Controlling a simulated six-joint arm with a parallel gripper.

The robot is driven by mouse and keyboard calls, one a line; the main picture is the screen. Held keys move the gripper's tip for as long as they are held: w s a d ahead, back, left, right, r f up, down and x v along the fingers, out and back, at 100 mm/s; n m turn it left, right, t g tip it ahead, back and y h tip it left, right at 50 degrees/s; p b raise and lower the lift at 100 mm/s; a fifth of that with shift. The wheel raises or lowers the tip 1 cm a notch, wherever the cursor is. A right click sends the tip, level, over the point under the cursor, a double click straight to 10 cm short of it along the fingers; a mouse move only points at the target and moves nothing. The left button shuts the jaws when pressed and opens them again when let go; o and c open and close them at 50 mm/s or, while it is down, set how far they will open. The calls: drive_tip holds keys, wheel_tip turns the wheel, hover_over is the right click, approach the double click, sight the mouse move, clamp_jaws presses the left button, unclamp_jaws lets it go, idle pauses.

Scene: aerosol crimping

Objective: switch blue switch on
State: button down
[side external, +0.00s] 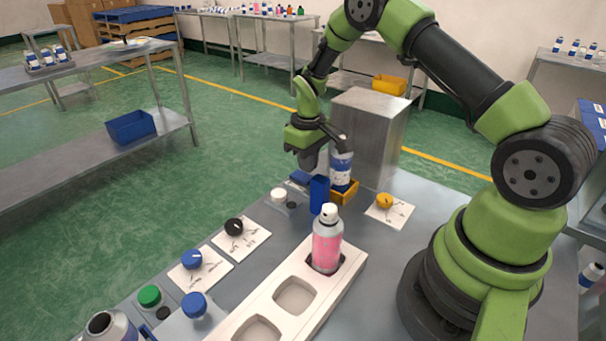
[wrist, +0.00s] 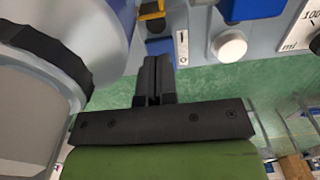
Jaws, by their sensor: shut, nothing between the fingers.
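My gripper (side external: 309,158) is shut and empty, pointing down above the far end of the work table. In the wrist view its fingertips (wrist: 153,62) are together. A small dark blue piece (wrist: 160,47), possibly the blue switch, shows just past the fingertips, beside a narrow white label plate (wrist: 181,48). In the side view a low blue piece (side external: 300,178) lies just below the gripper, partly hidden; I cannot tell its switch position or whether the fingers touch it. Blue knobs stand on a label plate (side external: 192,259) and at the front (side external: 194,304).
An upright blue block (side external: 319,194) and a blue-and-white can (side external: 341,170) in a yellow holder stand close by the gripper. A white button (side external: 279,195) is to the left. A pink can (side external: 327,240) stands in the white tray (side external: 270,309). A metal box (side external: 369,130) stands behind.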

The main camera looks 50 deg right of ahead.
sight(308, 178)
drive_tip(key=shift+f, duration=1.2)
idle(0.6)
drive_tip(key=shift+r, duration=0.1)
drive_tip(key=shift+r, duration=3.45)
